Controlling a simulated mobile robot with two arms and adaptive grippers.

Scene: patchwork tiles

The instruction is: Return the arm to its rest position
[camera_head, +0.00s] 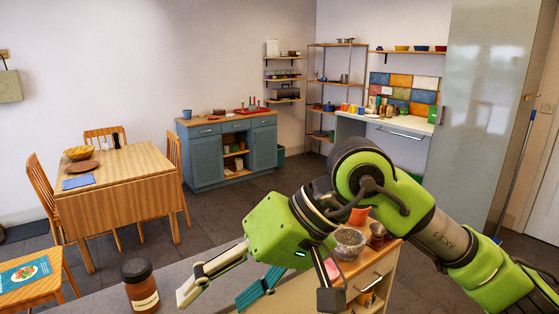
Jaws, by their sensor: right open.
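My right arm (445,237) comes in from the right, bent, with a green gripper body. My right gripper (214,297) points down and left over the grey counter, its two fingers apart with nothing seen between them. A brown jar (142,291) with a dark lid and pale label stands on the counter to the left of the fingers, apart from them. My left gripper is not in view.
Behind my arm is a small wooden-topped unit (382,258) with a glass bowl (349,243) and cups, partly hidden. A wooden table (125,172) with chairs stands left. A blue cabinet (203,160) stands at the back. Open tiled floor lies between.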

